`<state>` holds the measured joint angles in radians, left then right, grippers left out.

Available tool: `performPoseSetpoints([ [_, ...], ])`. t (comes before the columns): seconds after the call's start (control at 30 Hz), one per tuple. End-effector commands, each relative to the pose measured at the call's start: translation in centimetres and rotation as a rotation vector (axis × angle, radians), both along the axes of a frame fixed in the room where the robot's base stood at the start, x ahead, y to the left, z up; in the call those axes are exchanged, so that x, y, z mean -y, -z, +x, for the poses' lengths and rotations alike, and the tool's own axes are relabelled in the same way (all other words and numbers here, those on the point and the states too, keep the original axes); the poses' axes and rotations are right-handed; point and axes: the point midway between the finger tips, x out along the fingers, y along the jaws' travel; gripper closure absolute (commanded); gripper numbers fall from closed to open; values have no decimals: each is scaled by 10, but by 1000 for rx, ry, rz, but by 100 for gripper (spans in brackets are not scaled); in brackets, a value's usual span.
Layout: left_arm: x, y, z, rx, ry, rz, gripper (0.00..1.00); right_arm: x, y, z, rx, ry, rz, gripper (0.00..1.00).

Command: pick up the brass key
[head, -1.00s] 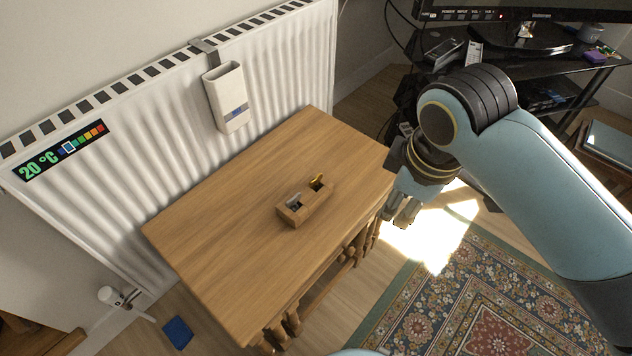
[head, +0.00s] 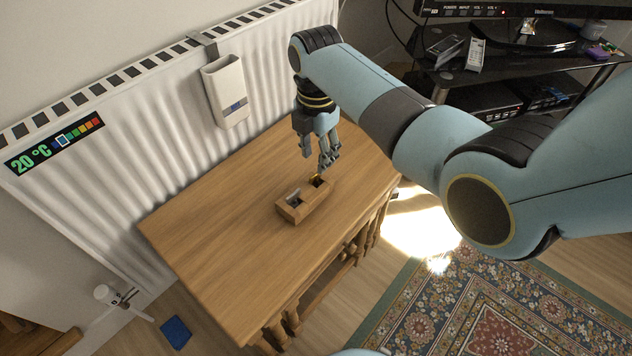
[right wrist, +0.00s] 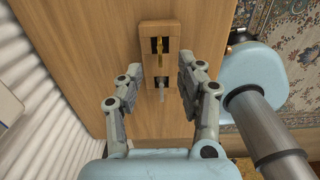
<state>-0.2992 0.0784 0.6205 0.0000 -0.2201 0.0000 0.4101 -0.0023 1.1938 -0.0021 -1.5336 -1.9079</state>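The brass key (head: 316,181) sits in the far slot of a small wooden block (head: 292,213) on the wooden table. It also shows in the right wrist view (right wrist: 158,46), in the block (right wrist: 159,27). A silver-grey key-like piece (head: 293,197) sits in the other slot; in the right wrist view this piece (right wrist: 160,83) lies nearer to my fingers. My right gripper (head: 328,163) points down above the block, apart from the brass key. In the right wrist view my right gripper (right wrist: 161,76) is open and empty, its fingers either side of the slots' line. My left gripper is out of view.
The table top (head: 225,235) is clear around the block. A white radiator (head: 150,145) with a hanging white holder (head: 226,95) stands behind the table. A black TV stand (head: 480,75) is at the upper right, a patterned rug (head: 480,310) at the lower right.

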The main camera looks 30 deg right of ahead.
Motion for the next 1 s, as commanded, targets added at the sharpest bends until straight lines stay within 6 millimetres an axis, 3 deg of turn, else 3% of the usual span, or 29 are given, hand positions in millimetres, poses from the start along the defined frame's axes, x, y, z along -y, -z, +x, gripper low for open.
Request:
performPoseSetpoints([
  [0.27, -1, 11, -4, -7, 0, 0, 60, 0, 23, 0, 1, 2, 0, 62],
  [0.5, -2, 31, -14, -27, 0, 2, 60, -1, 63, -2, -3, 2, 0, 62],
  [0.77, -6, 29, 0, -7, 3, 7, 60, -1, 65, -1, 2, 2, 0, 62],
  [1.0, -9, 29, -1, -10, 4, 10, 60, -1, 65, -1, 2, 3, 0, 92],
])
